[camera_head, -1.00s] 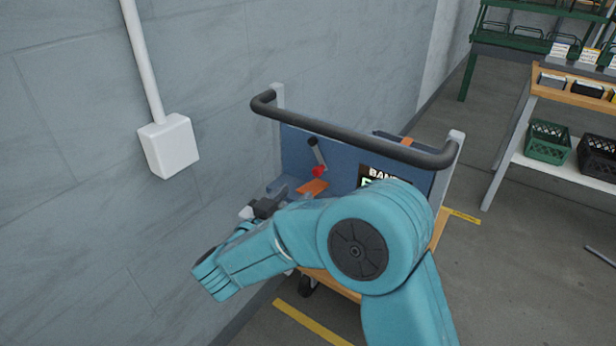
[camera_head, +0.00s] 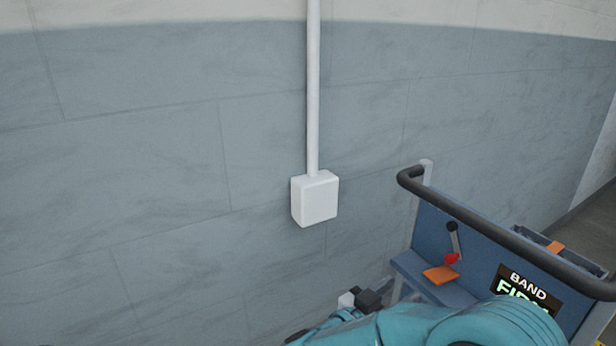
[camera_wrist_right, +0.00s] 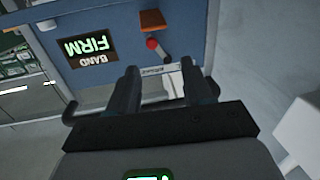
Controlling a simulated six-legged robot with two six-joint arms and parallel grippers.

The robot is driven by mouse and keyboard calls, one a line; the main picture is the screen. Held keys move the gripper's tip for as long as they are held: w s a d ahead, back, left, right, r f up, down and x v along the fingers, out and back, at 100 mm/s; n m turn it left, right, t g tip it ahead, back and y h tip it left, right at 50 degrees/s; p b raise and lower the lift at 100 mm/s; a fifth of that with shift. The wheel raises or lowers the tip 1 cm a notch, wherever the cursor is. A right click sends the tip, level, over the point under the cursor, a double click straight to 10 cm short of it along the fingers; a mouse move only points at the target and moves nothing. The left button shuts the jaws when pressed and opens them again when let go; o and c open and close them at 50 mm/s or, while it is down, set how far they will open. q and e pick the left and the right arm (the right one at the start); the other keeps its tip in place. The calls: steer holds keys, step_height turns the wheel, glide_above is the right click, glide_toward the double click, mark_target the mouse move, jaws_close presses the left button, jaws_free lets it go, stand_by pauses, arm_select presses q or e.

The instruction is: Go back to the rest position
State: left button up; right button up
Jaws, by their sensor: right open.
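My right gripper (camera_wrist_right: 160,78) is open in the right wrist view, its two dark fingers apart with no held object visible between them. In the head view only its dark end (camera_head: 366,299) shows near the bottom, beyond my teal right arm. The blue press cart (camera_head: 405,262) stands at the lower right. It carries a lever with a red knob (camera_head: 451,259), an orange pad (camera_head: 440,275) and a sign reading BAND FIRM (camera_head: 527,288), partly hidden by my arm. My left gripper is not in view.
A grey-blue wall (camera_head: 180,150) fills most of the head view, with a white box (camera_head: 315,199) and pipe on it. The cart's dark handle rail (camera_head: 500,235) runs along its top. Shelving (camera_wrist_right: 22,75) shows at the left of the right wrist view.

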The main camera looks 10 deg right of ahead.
steer(key=w+f+n+t+y, duration=0.35)
steer(key=f+y, duration=0.25)
steer(key=f, duration=0.5)
steer(key=s+a+f+n+g+y, duration=0.25)
steer(key=s+f+y, duration=0.3)
steer(key=f, duration=0.55)
steer(key=s+a+f+n+g+y, duration=0.2)
steer(key=s+a+f+g+y, duration=0.15)
steer(key=s+f, duration=0.45)
steer(key=s+a+f+n+g+y, duration=0.1)
steer(key=s+a+f+g+y, duration=0.15)
steer(key=s, duration=0.45)
steer(key=s+a+f+g+y, duration=0.2)
steer(key=s+f+g, duration=0.2)
steer(key=s, duration=0.3)
step_height(320, 180, up, 23)
steer(key=w+p, duration=0.1)
steer(key=p, duration=2.1)
steer(key=shift+w+d+t+p, duration=0.15)
steer(key=shift+d+t+p, duration=0.1)
steer(key=shift+t+p, duration=0.1)
steer(key=shift+f, duration=0.1)
steer(key=shift+d, duration=0.1)
